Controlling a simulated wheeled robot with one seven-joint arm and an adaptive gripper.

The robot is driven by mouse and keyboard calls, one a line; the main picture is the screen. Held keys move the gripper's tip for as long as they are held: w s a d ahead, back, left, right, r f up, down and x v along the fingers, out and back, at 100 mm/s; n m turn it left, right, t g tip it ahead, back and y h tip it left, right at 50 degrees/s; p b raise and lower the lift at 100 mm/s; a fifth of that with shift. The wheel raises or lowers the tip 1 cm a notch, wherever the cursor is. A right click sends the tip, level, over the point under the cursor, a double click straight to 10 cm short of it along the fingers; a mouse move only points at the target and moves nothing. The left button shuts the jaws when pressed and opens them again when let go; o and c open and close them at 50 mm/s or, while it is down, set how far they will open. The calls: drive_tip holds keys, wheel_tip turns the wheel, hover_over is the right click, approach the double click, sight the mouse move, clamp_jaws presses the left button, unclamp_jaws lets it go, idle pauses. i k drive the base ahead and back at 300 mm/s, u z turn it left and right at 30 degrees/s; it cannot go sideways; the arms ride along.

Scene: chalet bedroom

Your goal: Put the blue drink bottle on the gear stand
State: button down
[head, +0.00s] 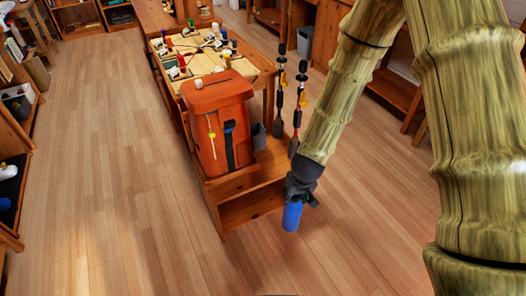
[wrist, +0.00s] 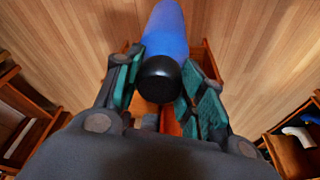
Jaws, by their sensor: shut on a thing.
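The blue drink bottle (head: 292,216) hangs below my gripper (head: 301,190) in the head view, just off the near right end of the wooden gear stand. In the wrist view the bottle (wrist: 165,32) has a black round cap (wrist: 159,79) between the two green-padded fingers of my gripper (wrist: 158,88). The gripper is shut on the bottle near its cap end. The gear stand (head: 250,207) has a low shelf at its near end, with an orange backpack (head: 218,120) standing on it. The bottle appears clear of the stand, over the floor.
A table top (head: 262,66) behind holds several small items. Shelves (head: 12,140) line the left wall. The wooden floor (head: 105,180) on the left is clear.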

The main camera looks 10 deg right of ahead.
sight(277, 168)
drive_tip(key=i, duration=1)
